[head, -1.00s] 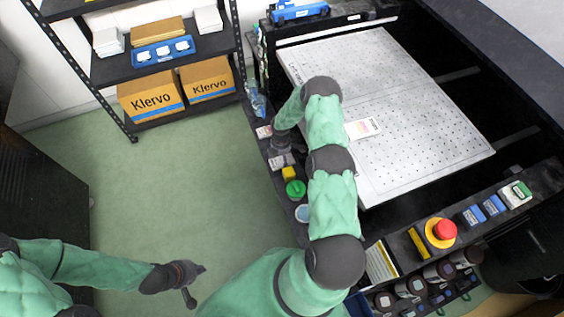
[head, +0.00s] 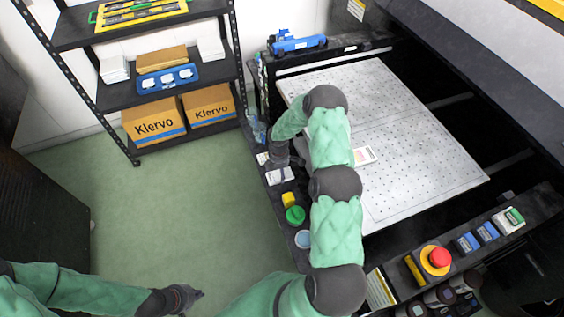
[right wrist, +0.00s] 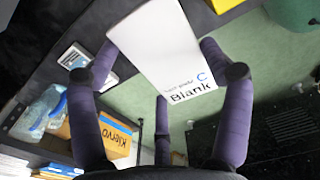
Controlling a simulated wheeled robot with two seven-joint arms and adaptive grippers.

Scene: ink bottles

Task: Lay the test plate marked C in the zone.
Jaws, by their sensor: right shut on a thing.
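The test plate marked C (right wrist: 165,50) is a white slab with "Blank" and a blue C on it. My right gripper (right wrist: 165,75) is shut on it, its dark purple fingers around the plate's sides. In the head view the plate (head: 281,175) shows just below my right gripper (head: 279,160), over the machine's dark left ledge. My left gripper (head: 192,294) is low over the green floor, far from the plates; its fingers are too small to read. I cannot make out a marked zone.
Another plate (head: 262,158), a yellow block (head: 288,200) and a green cap (head: 295,215) are on the ledge. An emergency stop (head: 438,257) is at front right.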

